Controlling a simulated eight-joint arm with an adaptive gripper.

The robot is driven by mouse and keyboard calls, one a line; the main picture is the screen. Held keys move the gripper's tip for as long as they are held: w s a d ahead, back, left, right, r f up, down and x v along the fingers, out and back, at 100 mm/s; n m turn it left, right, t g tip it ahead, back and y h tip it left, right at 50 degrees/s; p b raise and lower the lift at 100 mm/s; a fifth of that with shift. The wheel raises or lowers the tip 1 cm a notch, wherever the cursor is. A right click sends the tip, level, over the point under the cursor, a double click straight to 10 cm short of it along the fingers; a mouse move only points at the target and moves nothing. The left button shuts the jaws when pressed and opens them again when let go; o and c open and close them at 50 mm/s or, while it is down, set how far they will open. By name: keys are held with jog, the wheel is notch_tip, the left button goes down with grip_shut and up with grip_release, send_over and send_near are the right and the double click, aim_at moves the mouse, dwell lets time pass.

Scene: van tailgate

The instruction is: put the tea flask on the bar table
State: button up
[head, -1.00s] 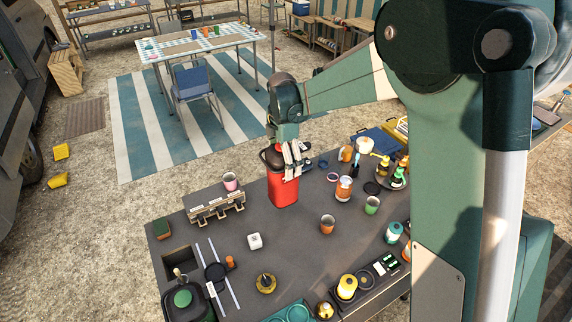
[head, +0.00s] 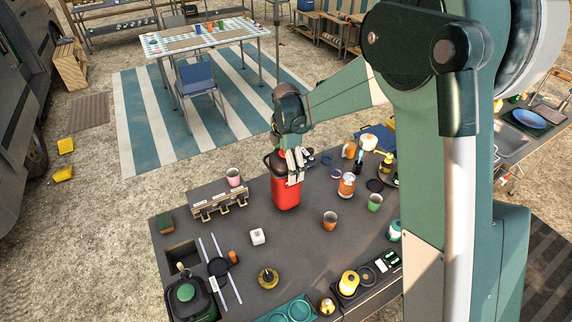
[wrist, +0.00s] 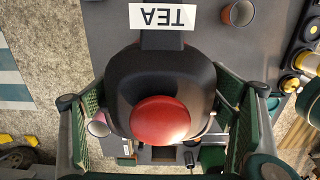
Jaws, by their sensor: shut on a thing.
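The tea flask (head: 286,194) is red with a black top and stands upright over the grey counter near its back edge. In the wrist view its black top with a round red cap (wrist: 160,121) fills the middle, and a white TEA label shows upside down. My gripper (head: 292,168) is shut on the flask around its upper part, with a finger on each side. I cannot tell whether the flask's base touches the counter. A table with a checked cloth (head: 160,44) stands at the back on a striped rug; I cannot tell whether it is the bar table.
A blue chair (head: 196,85) stands before the far table, which holds several cups.

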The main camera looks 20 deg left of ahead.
jog(key=shift+f, duration=1.25)
jog(key=o, duration=1.7)
jog(key=shift+o, duration=0.2)
notch_tip(320, 180, up, 12)
jog(key=shift+r, duration=0.1)
